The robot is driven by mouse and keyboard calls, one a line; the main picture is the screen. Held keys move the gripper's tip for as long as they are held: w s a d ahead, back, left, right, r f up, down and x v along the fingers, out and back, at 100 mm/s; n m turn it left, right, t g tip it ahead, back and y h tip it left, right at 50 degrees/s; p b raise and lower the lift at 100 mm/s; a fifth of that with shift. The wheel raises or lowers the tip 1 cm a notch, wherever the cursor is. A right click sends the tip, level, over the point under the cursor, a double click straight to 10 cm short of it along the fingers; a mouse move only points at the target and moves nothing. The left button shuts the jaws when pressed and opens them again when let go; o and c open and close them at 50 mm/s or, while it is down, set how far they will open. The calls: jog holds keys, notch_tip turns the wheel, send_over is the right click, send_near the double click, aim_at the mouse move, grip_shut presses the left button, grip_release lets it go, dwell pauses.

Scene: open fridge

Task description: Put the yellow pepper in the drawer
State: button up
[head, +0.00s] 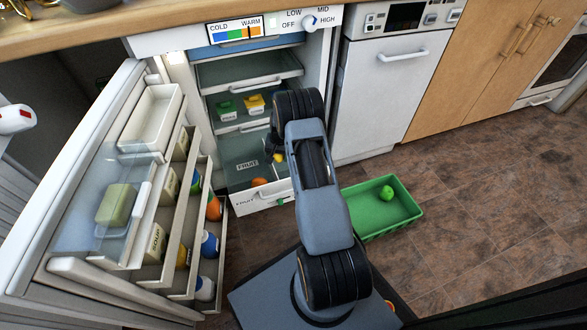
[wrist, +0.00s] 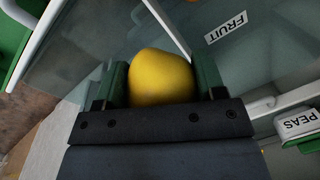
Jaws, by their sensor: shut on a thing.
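The yellow pepper (wrist: 160,76) sits between the two green fingers of my gripper (wrist: 161,82) in the wrist view, and the fingers are shut on it. In the head view a small part of the yellow pepper (head: 278,158) shows beside my arm, inside the open fridge. My arm hides most of the gripper there. The drawer (head: 262,199), labelled FRUIT, is at the bottom of the fridge and appears pulled out. The pepper looks to be above the drawer area; the exact height is unclear. An orange thing (head: 259,182) lies in the drawer.
The fridge door (head: 75,190) stands open at left, with loaded shelves. Shelves with green and yellow boxes (head: 254,103) are above the drawer. A PEAS box (wrist: 298,128) shows in the wrist view.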

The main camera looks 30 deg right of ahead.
jog(key=d+f+m+b, duration=0.1)
jog(key=d+f, duration=0.2)
jog(key=f, duration=0.1)
jog(key=d+f+m, duration=0.1)
jog(key=d+f, duration=0.2)
jog(key=f, duration=0.2)
jog(key=s+d+f+m+b, duration=0.1)
jog(key=d+f, duration=0.2)
jog(key=f, duration=0.2)
jog(key=shift+d+m+b, duration=0.1)
jog(key=shift+m+b, duration=0.25)
jog(key=shift+m, duration=0.05)
jog(key=shift+f+b, duration=1)
jog(key=shift+f, duration=1.1)
jog(key=shift+f, duration=0.15)
jog(key=o, duration=1)
